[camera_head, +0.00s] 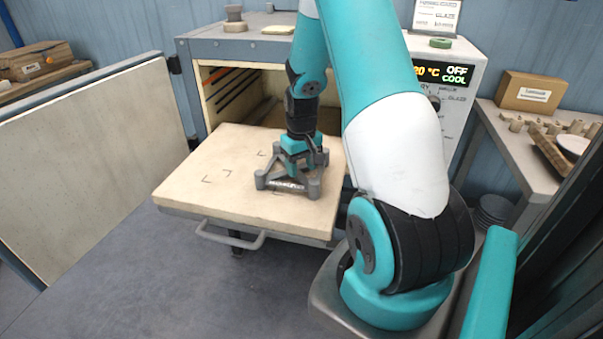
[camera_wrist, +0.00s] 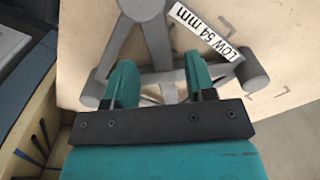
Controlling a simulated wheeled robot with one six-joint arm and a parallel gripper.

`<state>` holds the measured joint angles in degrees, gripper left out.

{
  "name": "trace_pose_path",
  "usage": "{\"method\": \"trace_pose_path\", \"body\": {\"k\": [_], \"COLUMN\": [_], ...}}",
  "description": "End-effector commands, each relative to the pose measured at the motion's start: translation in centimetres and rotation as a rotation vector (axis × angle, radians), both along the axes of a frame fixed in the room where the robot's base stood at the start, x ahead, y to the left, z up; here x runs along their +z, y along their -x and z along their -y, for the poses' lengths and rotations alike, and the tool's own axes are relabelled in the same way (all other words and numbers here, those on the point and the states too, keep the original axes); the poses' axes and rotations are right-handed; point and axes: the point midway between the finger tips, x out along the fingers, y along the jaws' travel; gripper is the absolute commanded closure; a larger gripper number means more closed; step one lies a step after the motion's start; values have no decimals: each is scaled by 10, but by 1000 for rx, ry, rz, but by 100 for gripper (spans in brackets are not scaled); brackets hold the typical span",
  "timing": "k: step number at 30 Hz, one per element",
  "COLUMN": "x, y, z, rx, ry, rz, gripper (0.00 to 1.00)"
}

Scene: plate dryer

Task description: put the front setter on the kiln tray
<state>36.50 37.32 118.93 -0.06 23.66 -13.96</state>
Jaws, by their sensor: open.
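The setter, a grey three-legged frame (camera_head: 315,188), stands on the pale kiln tray (camera_head: 195,195), near the tray's right side. It also shows in the wrist view as a grey frame (camera_wrist: 155,40) with a white label reading "LOW 54 mm". My gripper (camera_head: 293,165) is directly over the setter, pointing down. In the wrist view its two teal fingers (camera_wrist: 160,85) are apart, on either side of a grey bar of the setter. Whether the fingers touch the bar cannot be told. The tray is pulled out in front of the kiln and has dark corner marks on it.
The kiln (camera_head: 240,48) is open behind the tray, its door (camera_head: 95,165) swung out to the left. The tray's handle (camera_head: 230,238) sticks out at the front. A side table (camera_head: 510,145) with a cardboard box (camera_head: 531,92) stands at the right. The tray's left half is clear.

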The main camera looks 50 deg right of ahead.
Motion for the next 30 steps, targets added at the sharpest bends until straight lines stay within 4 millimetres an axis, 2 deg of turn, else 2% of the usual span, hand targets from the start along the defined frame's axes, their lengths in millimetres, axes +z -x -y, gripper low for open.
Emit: {"method": "trace_pose_path", "body": {"k": [3, 9, 13, 19, 21, 23, 26, 28, 30], "x": [29, 69, 85, 93, 97, 105, 128, 148, 166], "y": [-1, 0, 0, 0, -3, -9, -18, -15, 3], "z": [1, 0, 0, 0, -9, -29, -94, -156, -221], "rx": [0, 0, 0, 1, 19, 62, 197, 329, 475], "ry": [5, 3, 1, 0, -4, -11, -42, -79, -126], "rz": [6, 4, 2, 0, 7, 21, 65, 103, 136], "gripper": [49, 49, 49, 49, 49, 49, 49, 49, 49]}}
